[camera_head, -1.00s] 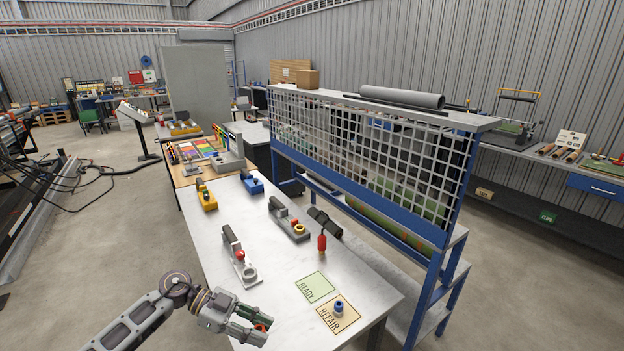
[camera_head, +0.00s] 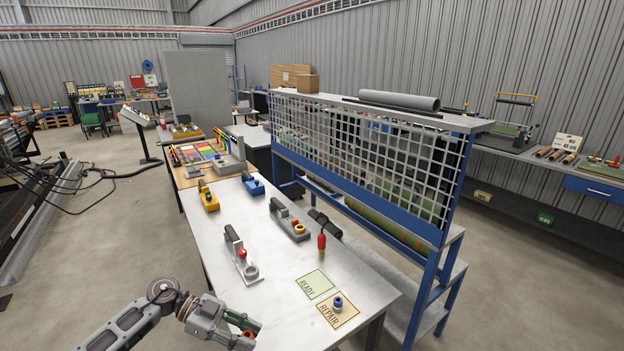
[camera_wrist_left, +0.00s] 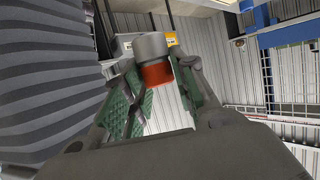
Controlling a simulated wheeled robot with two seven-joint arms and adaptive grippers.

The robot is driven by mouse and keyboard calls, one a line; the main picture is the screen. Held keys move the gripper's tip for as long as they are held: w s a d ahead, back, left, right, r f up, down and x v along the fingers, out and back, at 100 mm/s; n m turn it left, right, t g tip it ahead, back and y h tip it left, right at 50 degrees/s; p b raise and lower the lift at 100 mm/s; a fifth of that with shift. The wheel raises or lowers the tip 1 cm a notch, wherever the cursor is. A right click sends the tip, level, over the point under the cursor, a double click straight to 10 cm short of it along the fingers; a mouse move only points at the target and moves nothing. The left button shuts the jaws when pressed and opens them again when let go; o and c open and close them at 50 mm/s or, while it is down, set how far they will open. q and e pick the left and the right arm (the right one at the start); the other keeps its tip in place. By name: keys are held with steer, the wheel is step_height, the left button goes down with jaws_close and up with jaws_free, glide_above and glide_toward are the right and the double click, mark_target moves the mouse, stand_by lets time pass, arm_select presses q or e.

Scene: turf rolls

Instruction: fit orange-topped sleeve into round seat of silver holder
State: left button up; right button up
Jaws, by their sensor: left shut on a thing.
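My left gripper (camera_head: 250,331) is shut on the sleeve, off the table's near left edge. In the left wrist view the sleeve (camera_wrist_left: 154,62) shows as a grey cylinder with an orange-red band, between the green finger pads (camera_wrist_left: 160,100). In the head view only a small red-orange part of it shows. The silver holder (camera_head: 240,257) lies on the table beyond my gripper. It has a dark handle, a red knob and a round seat (camera_head: 250,272) at its near end, which looks empty. The gripper and sleeve are apart from it. My right gripper is out of view.
A darker grey holder (camera_head: 290,222) with an orange ring, a yellow holder (camera_head: 208,200) and a blue holder (camera_head: 253,184) stand farther back. A red bottle-like item (camera_head: 321,243) stands at right. A blue sleeve (camera_head: 338,303) sits on the REPAIR card; the READY card (camera_head: 314,284) is bare.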

arm_select(q)
steer(key=shift+a+t, duration=0.5)
steer(key=shift+a, duration=2.2)
steer(key=w+d+r+n+t+y, duration=0.2)
steer(key=w+d+n+t, duration=0.2)
steer(key=w+n+t, duration=0.2)
steer(key=n+t, duration=0.2)
steer(key=shift+w+n+t, duration=0.3)
steer(key=shift+t, duration=0.1)
steer(key=shift+w+a+n+t+y, duration=0.2)
steer(key=shift+a+n+t+y, duration=0.1)
steer(key=shift+n+t, duration=0.2)
steer(key=shift+w+a+f+n+t+y, duration=0.1)
steer(key=shift+a+f+n+t+y, duration=0.05)
steer(key=shift+a+n+t+y, duration=0.2)
steer(key=shift+a+f+n+t+y, duration=0.3)
steer(key=shift+a+n+t+y, duration=0.15)
steer(key=shift+a+n+y, duration=0.2)
steer(key=shift+a+f+n+t+y, duration=0.25)
steer(key=shift+a+n+t+y, duration=0.15)
steer(key=shift+a+n+y, duration=0.15)
